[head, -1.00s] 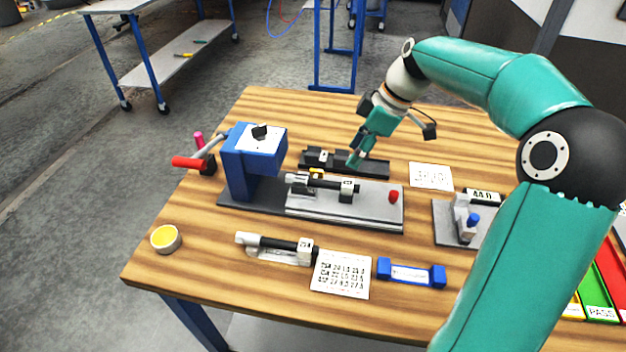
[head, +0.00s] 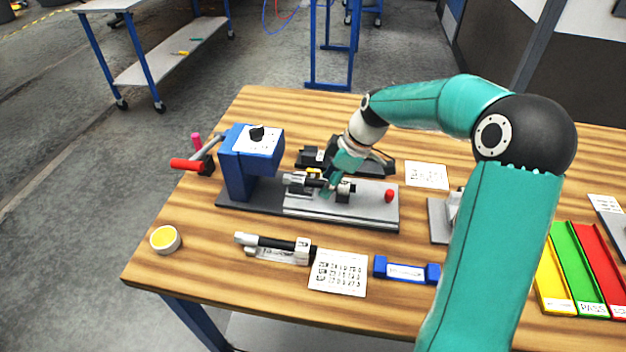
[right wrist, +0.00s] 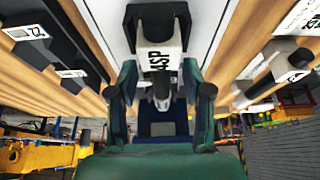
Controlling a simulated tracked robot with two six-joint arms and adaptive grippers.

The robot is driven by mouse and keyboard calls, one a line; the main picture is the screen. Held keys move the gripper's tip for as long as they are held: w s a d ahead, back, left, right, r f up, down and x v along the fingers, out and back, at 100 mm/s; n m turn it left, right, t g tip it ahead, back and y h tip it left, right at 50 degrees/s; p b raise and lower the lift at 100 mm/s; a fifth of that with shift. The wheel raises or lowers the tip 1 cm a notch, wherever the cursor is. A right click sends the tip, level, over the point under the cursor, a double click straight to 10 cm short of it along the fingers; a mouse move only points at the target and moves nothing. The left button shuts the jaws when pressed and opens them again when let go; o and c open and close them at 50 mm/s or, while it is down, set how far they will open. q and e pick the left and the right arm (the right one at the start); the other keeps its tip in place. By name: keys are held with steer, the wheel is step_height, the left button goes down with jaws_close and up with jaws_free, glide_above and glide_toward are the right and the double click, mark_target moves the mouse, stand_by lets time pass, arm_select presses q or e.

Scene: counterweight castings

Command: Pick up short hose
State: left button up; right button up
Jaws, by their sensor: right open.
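A short black hose (head: 312,183) with a metal fitting and a pale tag lies on the grey plate (head: 370,205) of the blue press. My right gripper (head: 328,190) is low over this hose and partly hides it. In the right wrist view my right gripper (right wrist: 160,95) is open. Its fingers stand on either side of the hose (right wrist: 157,62), which carries a white tag reading 4SP. I cannot tell whether the fingers touch it. Another black hose (head: 275,243) with white ends lies at the table's front. My left gripper is not in view.
The blue press (head: 250,165) with a red-handled lever stands left of the plate. A red knob (head: 389,196) is at the plate's right. A black fixture (head: 375,165) lies behind. A yellow-filled cup (head: 165,239), printed card (head: 338,272) and blue holder (head: 405,270) are in front. Coloured trays (head: 580,265) stand right.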

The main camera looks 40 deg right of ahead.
jaws_close()
steer(key=shift+r, duration=0.2)
